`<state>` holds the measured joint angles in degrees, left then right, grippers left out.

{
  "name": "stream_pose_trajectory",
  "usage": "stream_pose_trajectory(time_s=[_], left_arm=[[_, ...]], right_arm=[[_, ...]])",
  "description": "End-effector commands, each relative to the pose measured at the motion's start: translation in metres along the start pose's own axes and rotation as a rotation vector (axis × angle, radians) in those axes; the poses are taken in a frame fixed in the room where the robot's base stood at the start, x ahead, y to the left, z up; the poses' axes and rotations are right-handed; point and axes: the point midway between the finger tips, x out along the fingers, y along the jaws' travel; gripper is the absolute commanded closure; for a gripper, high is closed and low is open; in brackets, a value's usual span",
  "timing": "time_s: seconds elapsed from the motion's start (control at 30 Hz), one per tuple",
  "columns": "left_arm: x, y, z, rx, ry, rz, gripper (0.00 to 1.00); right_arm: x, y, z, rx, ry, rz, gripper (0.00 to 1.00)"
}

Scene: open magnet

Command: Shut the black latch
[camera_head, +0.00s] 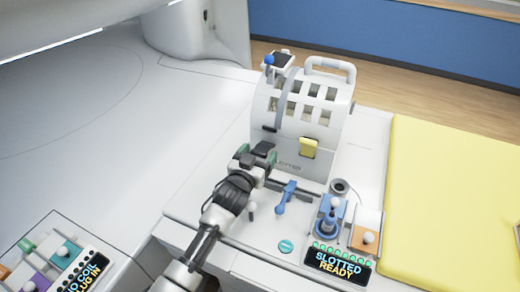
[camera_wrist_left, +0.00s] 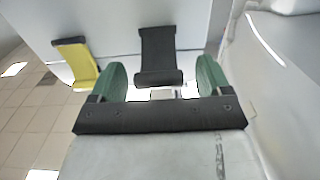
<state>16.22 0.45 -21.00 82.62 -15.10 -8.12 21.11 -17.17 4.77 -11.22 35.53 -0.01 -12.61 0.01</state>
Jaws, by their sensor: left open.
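The black latch (camera_wrist_left: 158,52) is a dark plate with wider ends on the white housing. In the left wrist view it lies ahead, between the two green finger pads, with a gap on each side. In the head view, a dark piece that looks like the latch (camera_head: 263,147) shows at my left gripper (camera_head: 257,153), at the housing's lower left. My left gripper, also in the left wrist view (camera_wrist_left: 162,77), is open with nothing held. Whether it touches the latch is not clear. My right gripper is in neither view.
A yellow latch (camera_head: 308,147) is on the same white slotted housing (camera_head: 322,118), right of the black one. A blue lever (camera_head: 286,196), a blue joystick (camera_head: 328,222) and a SLOTTED READY display (camera_head: 338,264) stand in front. A yellow pad (camera_head: 450,200) lies to the right.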

Motion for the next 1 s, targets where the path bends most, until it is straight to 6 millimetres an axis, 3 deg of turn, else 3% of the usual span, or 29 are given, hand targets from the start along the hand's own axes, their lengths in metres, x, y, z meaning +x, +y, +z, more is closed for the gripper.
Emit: stream_pose_trajectory(time_s=[0.13,0.5,0.93,1.0], left_arm=[[0.012,0.0,0.0,0.0,-0.001,0.0,0.22],[0.015,0.0,0.0,0.0,0.0,0.0,0.23],[0.015,0.0,0.0,0.0,-0.001,0.0,0.89],[0.015,0.0,0.0,0.0,-0.002,0.0,0.9]], right_arm=[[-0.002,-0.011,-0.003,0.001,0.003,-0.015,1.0],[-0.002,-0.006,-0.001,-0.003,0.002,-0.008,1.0],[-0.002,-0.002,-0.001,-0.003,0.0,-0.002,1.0],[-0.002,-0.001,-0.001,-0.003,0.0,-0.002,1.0]])
